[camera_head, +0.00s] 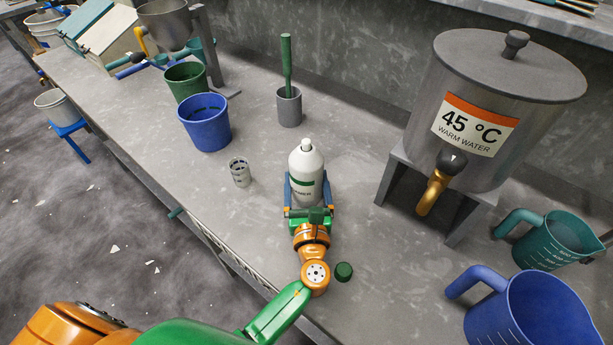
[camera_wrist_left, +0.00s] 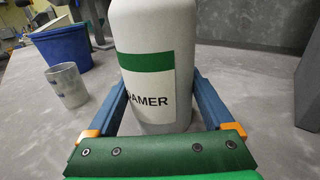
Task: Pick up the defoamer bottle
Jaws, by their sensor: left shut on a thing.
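The defoamer bottle (camera_head: 307,170) is white with a green band and a short white top. It is upright on the grey bench, and I cannot tell whether its base is clear of the surface. My left gripper (camera_head: 307,190) is shut on it, with one blue finger along each side. In the left wrist view the bottle (camera_wrist_left: 155,60) fills the middle between the fingers, with "DAMER" readable on its label (camera_wrist_left: 150,90). Its upper part is cut off there. My right gripper is not in view.
A small clear cup (camera_head: 240,173) stands left of the bottle, with a blue bucket (camera_head: 205,125) behind it. A grey pot (camera_head: 289,108) holds a green stick. A green cap (camera_head: 343,271) lies by my wrist. The warm water tank (camera_head: 480,100) and jugs (camera_head: 545,240) stand right.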

